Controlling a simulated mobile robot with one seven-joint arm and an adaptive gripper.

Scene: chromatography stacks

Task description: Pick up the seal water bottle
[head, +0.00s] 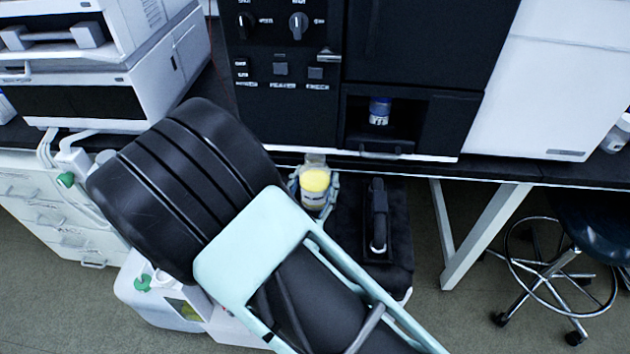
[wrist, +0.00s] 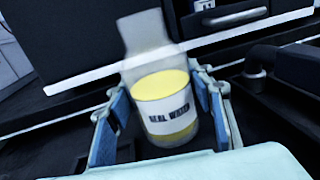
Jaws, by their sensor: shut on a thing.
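The seal water bottle (wrist: 165,118) is clear with a white label reading "SEAL WATER" and yellow liquid inside. It stands nearly upright between the blue pads of my gripper (wrist: 160,125) in the wrist view. In the head view the bottle (head: 315,183) shows past the end of my arm, in front of the black instrument's lower edge. My gripper (head: 314,192) is shut on it there, one finger at each side. The bottle's base is partly hidden, and I cannot tell whether it touches anything below.
A black instrument (head: 285,115) stands on the bench close behind the bottle, with a blue-capped bottle (head: 379,111) in its recess. A black case with a handle (head: 378,225) is right of my gripper. White containers (head: 150,290) stand lower left. A stool (head: 570,260) is at right.

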